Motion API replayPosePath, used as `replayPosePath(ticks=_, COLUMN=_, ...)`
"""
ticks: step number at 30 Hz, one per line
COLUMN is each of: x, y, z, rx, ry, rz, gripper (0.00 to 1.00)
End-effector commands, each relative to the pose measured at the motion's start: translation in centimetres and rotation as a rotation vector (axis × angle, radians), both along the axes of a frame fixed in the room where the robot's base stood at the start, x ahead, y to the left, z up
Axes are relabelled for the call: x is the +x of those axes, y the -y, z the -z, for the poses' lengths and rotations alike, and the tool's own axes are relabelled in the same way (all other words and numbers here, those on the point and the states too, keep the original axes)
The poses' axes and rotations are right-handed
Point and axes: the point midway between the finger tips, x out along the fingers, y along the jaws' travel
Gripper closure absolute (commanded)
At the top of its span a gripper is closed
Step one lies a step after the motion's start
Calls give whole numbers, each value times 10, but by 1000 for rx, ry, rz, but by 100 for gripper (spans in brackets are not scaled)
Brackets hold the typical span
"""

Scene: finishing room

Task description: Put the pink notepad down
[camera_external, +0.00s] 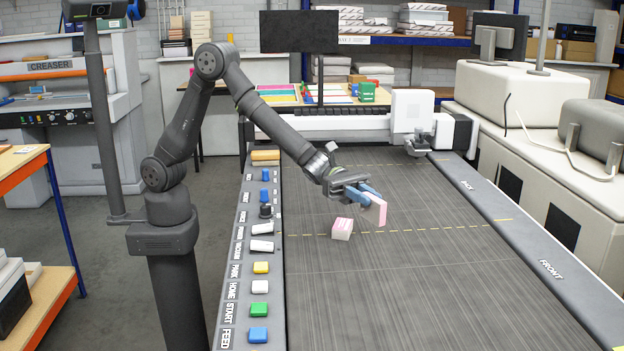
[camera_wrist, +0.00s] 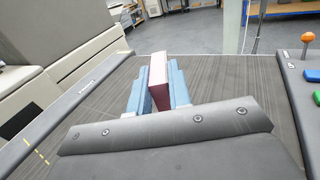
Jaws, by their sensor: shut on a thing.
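The pink notepad (camera_external: 379,209) is held on edge between the blue fingers of my gripper (camera_external: 368,192), above the dark grey bed of the cutting table (camera_external: 400,290). In the wrist view the notepad (camera_wrist: 158,80) stands upright between the two blue fingertips (camera_wrist: 158,88), with a finger against each side. A gap between the notepad and the bed appears in the external view, but its height is hard to judge. Part of the notepad is hidden by the fingers.
A small white and pink block (camera_external: 342,229) lies on the bed just left of the held notepad. A row of coloured buttons (camera_external: 259,310) runs along the table's left edge. The white carriage (camera_external: 412,110) stands at the far end. The near bed is clear.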

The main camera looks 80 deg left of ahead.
Motion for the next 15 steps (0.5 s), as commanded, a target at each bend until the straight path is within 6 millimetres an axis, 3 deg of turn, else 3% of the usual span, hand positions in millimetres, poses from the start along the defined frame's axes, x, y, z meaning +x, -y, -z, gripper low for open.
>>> replayPosePath(ticks=1, x=-9, y=26, z=0, rx=-1, ry=0, rz=9, gripper=100)
replayPosePath(ticks=6, x=-38, y=96, z=2, rx=-1, ry=0, rz=14, gripper=100)
replayPosePath(ticks=15, x=-110, y=204, z=10, rx=1, ry=0, rz=41, gripper=100)
